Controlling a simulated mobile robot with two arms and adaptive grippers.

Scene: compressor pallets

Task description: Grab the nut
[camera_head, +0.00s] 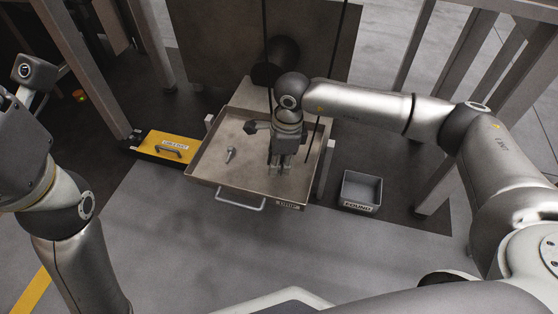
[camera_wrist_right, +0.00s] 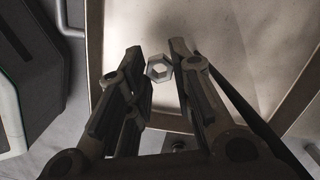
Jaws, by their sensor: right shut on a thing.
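The nut (camera_wrist_right: 159,68) is a pale grey metal hexagon with a hole. In the right wrist view it sits between the fingertips of my right gripper (camera_wrist_right: 160,65), which is shut on it. In the head view my right gripper (camera_head: 279,169) points down over the right part of a shallow metal tray (camera_head: 208,170), and the nut cannot be made out there. My left arm is at the left edge of the head view, and its gripper fingers are not visible.
A small bolt-like part (camera_head: 231,154) lies in the tray, left of my right gripper. A grey bin (camera_head: 361,190) labelled "FOUND" stands on the right. A yellow-topped box (camera_head: 165,146) with a handle is on the left. Metal posts (camera_head: 445,160) stand at the right.

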